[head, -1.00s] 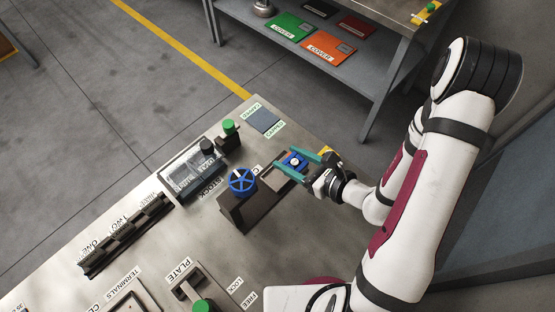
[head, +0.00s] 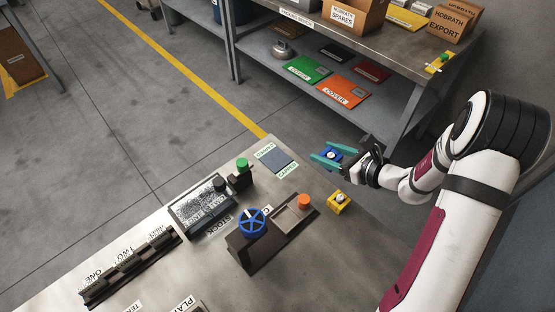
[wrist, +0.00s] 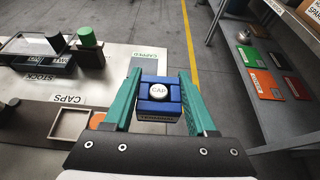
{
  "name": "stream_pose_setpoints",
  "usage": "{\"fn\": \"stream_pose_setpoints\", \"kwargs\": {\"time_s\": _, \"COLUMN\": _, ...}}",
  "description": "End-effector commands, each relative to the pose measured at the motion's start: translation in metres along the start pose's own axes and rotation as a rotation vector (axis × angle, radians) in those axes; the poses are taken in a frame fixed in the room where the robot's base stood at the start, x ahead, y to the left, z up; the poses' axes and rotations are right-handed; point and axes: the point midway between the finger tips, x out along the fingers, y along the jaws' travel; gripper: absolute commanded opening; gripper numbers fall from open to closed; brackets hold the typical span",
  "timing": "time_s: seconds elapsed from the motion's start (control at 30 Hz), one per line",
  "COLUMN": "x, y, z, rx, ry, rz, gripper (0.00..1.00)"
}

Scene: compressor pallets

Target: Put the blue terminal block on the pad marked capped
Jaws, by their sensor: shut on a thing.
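The blue terminal block (head: 333,154) is between the teal fingers of my gripper (head: 322,156), held above the bench near its far right edge. In the wrist view, the block (wrist: 158,110) has a round white cap marked CAP on top and sits between both fingers (wrist: 160,76). The pad marked capped (head: 278,160) is a bare blue-grey square at the bench's far corner, with labels along its sides. It lies left of my gripper in the head view. In the wrist view, a CAPPED label (wrist: 150,52) shows beyond the block, which hides part of that area.
A clear stock box (head: 205,205) and a green button (head: 242,164) are left of the pad. A shelf with covers (head: 306,68) stands beyond.

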Motion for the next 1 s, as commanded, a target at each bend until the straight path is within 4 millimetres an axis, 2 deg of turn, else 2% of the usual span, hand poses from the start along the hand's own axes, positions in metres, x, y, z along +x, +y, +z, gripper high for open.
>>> {"fn": "stream_pose_setpoints", "kwargs": {"time_s": 0.1, "x": 0.026, "y": -0.01, "z": 0.015, "rx": 0.002, "ry": -0.013, "rz": 0.002, "gripper": 0.0}}
{"fn": "stream_pose_setpoints", "kwargs": {"time_s": 0.33, "x": 0.051, "y": -0.015, "z": 0.028, "rx": 0.01, "ry": -0.026, "rz": 0.001, "gripper": 0.0}}
{"fn": "stream_pose_setpoints", "kwargs": {"time_s": 0.57, "x": 0.089, "y": 0.002, "z": 0.021, "rx": 0.01, "ry": -0.025, "rz": 0.004, "gripper": 0.0}}
{"fn": "stream_pose_setpoints", "kwargs": {"time_s": 0.83, "x": 0.151, "y": 0.031, "z": 0.01, "rx": 0.008, "ry": -0.025, "rz": 0.004, "gripper": 0.0}}
{"fn": "stream_pose_setpoints", "kwargs": {"time_s": 1.0, "x": 0.171, "y": 0.038, "z": 0.004, "rx": 0.011, "ry": -0.025, "rz": 0.001, "gripper": 0.0}}
